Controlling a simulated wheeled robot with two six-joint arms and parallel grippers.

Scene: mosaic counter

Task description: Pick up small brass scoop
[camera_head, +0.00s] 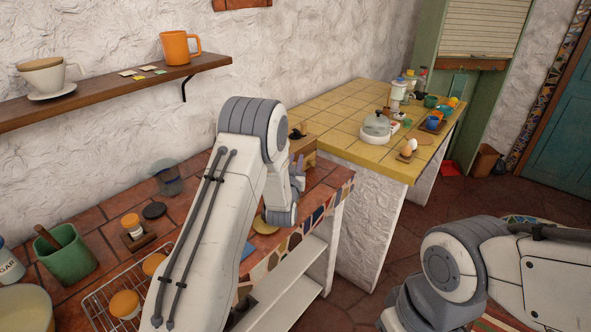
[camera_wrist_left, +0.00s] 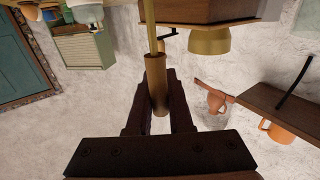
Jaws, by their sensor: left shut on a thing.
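The small brass scoop (camera_wrist_left: 158,85) shows in the left wrist view as a brown cylindrical handle with a thin brass shaft running up out of the picture. Its scoop end is out of that view. My left gripper (camera_wrist_left: 158,98) is shut on the handle, with one dark finger on each side. In the head view my left gripper (camera_head: 298,172) is over the right end of the tiled counter, beside the wooden grinder, and I cannot make out the scoop there. My right arm shows at the lower right, but its gripper is out of view.
The wooden grinder (camera_head: 304,150) with a crank stands close behind my left gripper; its brass dome (camera_wrist_left: 210,42) shows in the wrist view. A yellow-tiled counter (camera_head: 330,143) lies beyond. A green pot (camera_head: 70,262) and wire rack (camera_head: 98,305) are at left. A shelf (camera_head: 120,92) hangs above.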

